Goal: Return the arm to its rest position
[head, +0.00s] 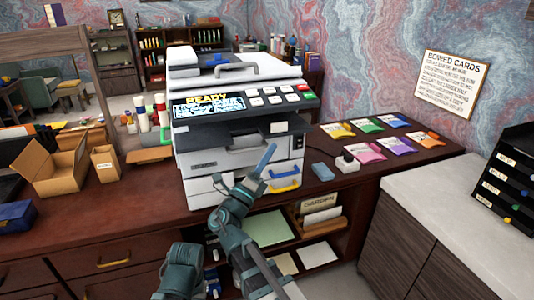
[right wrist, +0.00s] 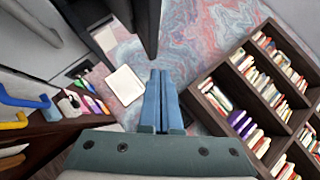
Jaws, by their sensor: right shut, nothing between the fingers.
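My right gripper (head: 266,158) is in front of the printer (head: 205,160), its narrow blue fingers pointing up. In the right wrist view its two blue fingers (right wrist: 160,100) lie side by side, shut, with nothing between them. In the head view the fingers overlap the lower front of the printer, beside its blue and yellow handles; whether they touch it I cannot tell. My left gripper is not in view.
The dark wooden desk (head: 150,192) carries an open cardboard box (head: 58,172) at left and several coloured packets (head: 370,152) at right. A small blue block (head: 322,172) lies nearby. A pale counter (head: 440,190) stands at right, with a black tray rack (head: 508,185).

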